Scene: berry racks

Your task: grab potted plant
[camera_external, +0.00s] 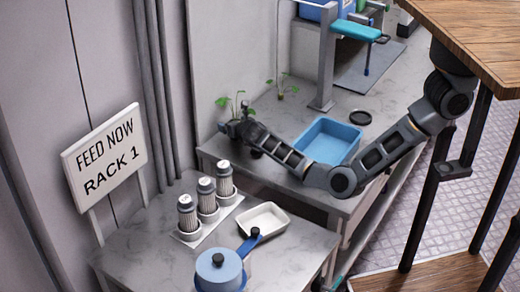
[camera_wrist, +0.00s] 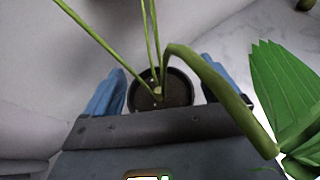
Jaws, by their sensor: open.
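A green potted plant (camera_external: 232,104) stands at the back left of the grey counter, by the wall. In the wrist view its dark round pot (camera_wrist: 178,90) shows from above, with soil and several green stems. A large leaf (camera_wrist: 284,95) fills the right side. My gripper (camera_wrist: 163,72) is open, with one blue finger on each side of the pot. The near side of the pot is hidden by the gripper body. I cannot tell whether the fingers touch the pot. In the external view my gripper (camera_external: 238,128) is at the plant, and its fingers are hard to make out.
A second small plant (camera_external: 281,88) stands further back. A blue tray (camera_external: 350,152) lies beside my forearm, with a black ring-like dish (camera_external: 361,117) behind it. Shakers (camera_external: 207,196), a white dish (camera_external: 281,224) and a blue pot (camera_external: 220,272) stand on the nearer counter.

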